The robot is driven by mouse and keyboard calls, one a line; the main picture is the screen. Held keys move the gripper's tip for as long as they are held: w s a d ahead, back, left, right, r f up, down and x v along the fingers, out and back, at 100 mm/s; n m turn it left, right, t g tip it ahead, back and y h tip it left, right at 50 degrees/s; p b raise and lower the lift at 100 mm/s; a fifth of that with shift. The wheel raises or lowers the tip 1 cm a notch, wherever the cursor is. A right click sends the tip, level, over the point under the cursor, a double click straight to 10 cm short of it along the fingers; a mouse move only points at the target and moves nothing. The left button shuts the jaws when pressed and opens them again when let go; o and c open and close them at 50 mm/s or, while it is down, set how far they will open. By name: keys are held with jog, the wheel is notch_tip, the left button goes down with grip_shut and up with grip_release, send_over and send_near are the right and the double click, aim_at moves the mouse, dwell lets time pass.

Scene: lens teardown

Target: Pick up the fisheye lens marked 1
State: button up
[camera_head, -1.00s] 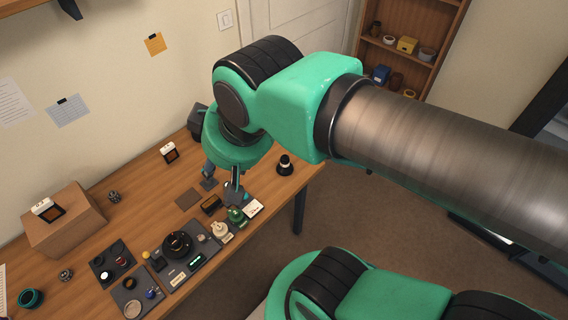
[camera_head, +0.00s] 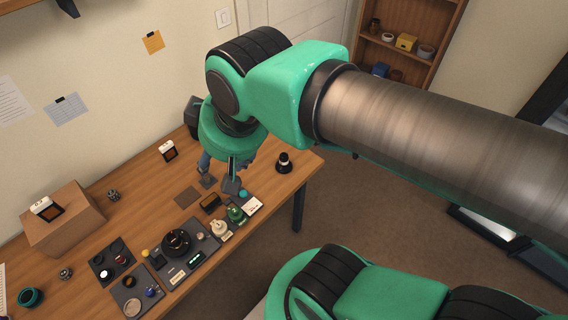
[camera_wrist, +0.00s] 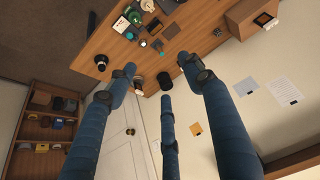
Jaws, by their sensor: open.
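No mark 1 is readable, so I cannot tell for certain which thing is the fisheye lens marked 1. A black lens-like piece with a pale band (camera_head: 284,163) stands upright near the table's right end. It also shows at the table edge in the wrist view (camera_wrist: 101,61). My gripper (camera_head: 219,183) is open and empty above the table, left of that piece and apart from it.
A dark tray with a round black part (camera_head: 177,243) lies along the front, beside a green bottle-like item (camera_head: 236,214) and a cream one (camera_head: 219,228). A cardboard box (camera_head: 64,221) stands at left. A small white-topped display (camera_head: 168,151) stands at the back. Bare wood surrounds the black piece.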

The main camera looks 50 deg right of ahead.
jog(key=w+d+f+n+g, duration=0.1)
jog(key=w+d+f+g, duration=0.1)
jog(key=w+d+f, duration=0.5)
jog(key=n+g+b, duration=0.2)
jog(key=n+g, duration=0.1)
send_over(284, 154)
notch_tip(284, 154, down, 24)
jog(key=shift+d+f, duration=0.15)
jog(key=shift+d, duration=0.05)
jog(key=shift+f+b, duration=0.6)
jog(key=shift+f, duration=3.7)
